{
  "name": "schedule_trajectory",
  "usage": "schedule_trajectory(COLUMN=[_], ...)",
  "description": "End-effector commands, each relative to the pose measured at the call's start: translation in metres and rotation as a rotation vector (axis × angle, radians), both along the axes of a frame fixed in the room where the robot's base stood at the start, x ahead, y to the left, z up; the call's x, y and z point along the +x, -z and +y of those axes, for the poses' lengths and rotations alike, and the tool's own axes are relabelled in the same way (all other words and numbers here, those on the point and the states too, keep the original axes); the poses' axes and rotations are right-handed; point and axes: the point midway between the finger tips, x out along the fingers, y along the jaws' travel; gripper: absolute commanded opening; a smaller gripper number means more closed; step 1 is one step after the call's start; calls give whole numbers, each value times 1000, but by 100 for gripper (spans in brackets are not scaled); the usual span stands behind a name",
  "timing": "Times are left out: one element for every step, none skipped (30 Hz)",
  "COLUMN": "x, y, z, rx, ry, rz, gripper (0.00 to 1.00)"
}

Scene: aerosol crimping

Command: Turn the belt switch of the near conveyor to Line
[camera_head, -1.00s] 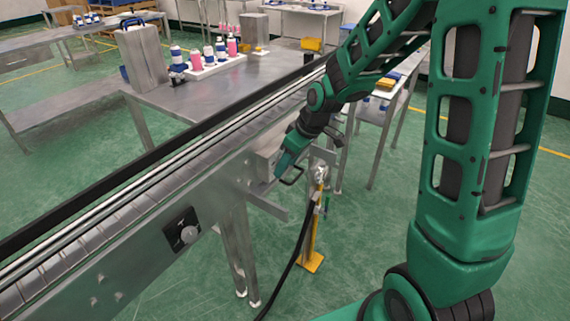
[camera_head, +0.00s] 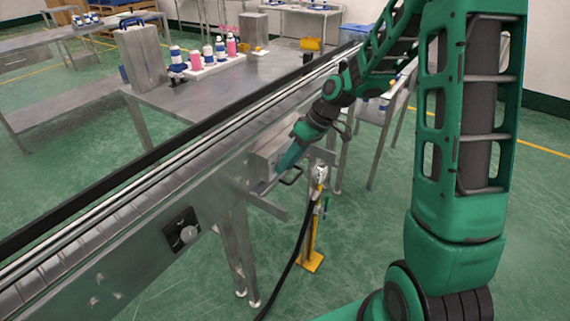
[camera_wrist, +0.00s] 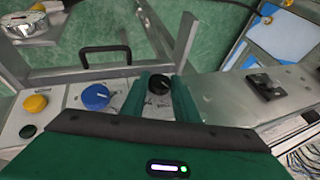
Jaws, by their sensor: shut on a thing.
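My gripper (camera_wrist: 158,95) has its two green fingers on either side of a black knob (camera_wrist: 160,84) with a white mark, and is shut on it. This knob sits on a grey control box with a blue knob (camera_wrist: 96,97), a yellow button (camera_wrist: 35,103) and a dark button (camera_wrist: 28,131). In the head view my gripper (camera_head: 272,180) reaches the box on the side of the near conveyor (camera_head: 135,245); its fingertips and the knob are hard to make out there. A rotary switch (camera_head: 188,234) on a black plate sits further left on the conveyor's side.
A black handle (camera_wrist: 106,52) stands out beside the box. A yellow post (camera_head: 311,235) with a black hose is near the conveyor legs. A worktable (camera_head: 195,95) with bottles lies behind the conveyor. Green floor in front is clear.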

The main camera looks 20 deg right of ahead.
Motion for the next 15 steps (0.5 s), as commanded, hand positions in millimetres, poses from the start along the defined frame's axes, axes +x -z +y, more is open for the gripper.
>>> schedule_trajectory(x=[2, 3, 3, 3, 3, 4, 4, 4, 4, 5, 5, 5, 5, 5, 6], y=[1, 1, 2, 2, 3, 3, 3, 3, 4, 4, 4, 5, 4, 5, 5], z=[-3, -4, -4, -5, -5, -6, -6, -6, -7, -7, -7, -7, -8, -8, -8], rx=[38, 60, 89, 111, 132, 161, 181, 202, 228, 246, 264, 287, 302, 317, 337], ry=[3, 4, 3, 5, 4, 4, 4, 4, 3, 4, 3, 4, 3, 3, 3], rz=[27, 41, 63, 79, 95, 115, 131, 145, 163, 177, 189, 206, 217, 228, 241], gripper=[5, 5, 5, 5, 5, 5, 5, 5, 5, 5, 5, 5, 5, 5, 5])
